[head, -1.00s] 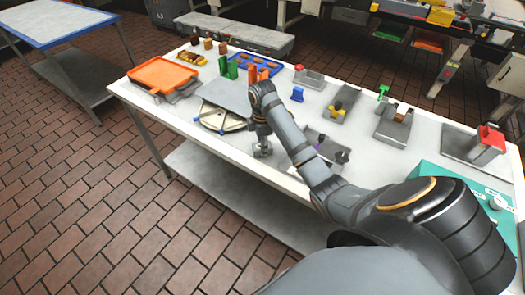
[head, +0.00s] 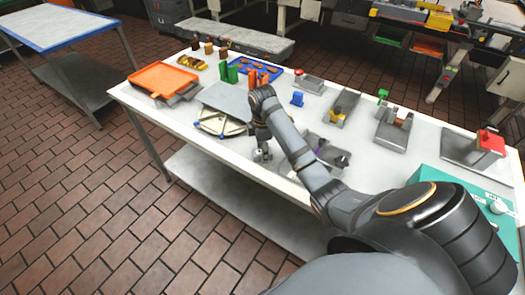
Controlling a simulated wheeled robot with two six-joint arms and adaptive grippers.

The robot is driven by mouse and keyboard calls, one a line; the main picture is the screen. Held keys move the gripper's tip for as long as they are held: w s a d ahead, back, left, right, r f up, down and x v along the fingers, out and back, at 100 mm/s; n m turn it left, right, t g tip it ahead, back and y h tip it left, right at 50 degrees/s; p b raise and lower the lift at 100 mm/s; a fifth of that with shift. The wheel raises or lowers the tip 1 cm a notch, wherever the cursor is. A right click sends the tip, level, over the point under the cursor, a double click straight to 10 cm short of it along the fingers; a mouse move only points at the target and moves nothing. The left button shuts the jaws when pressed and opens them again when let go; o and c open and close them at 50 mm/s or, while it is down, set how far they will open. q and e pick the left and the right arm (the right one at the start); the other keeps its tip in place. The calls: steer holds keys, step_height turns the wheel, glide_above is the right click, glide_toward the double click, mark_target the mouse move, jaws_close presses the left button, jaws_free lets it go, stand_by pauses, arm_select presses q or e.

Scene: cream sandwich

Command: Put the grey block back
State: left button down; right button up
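My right arm comes in from the lower right and reaches over the white table (head: 190,130). Its gripper (head: 262,154) points down near the table's front edge, beside the round cream-coloured piece on a blue-cornered frame (head: 218,122). The fingers are small and partly hidden by the wrist, so I cannot tell whether they are open or shut, or whether they hold anything. I cannot pick out the grey block with certainty; several grey fixtures stand on the table. My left gripper is not in view.
A grey plate (head: 228,98) lies behind the round piece. An orange tray (head: 163,78) is at left, with green blocks (head: 229,73) and a blue tray (head: 262,70) behind. Grey fixtures, including one with a red block (head: 490,142), and a teal box (head: 462,185) stand to the right.

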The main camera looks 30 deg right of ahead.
step_height(320, 180, up, 12)
steer(key=p, duration=1)
steer(key=shift+f, duration=0.15)
steer(key=shift+f, duration=0.1)
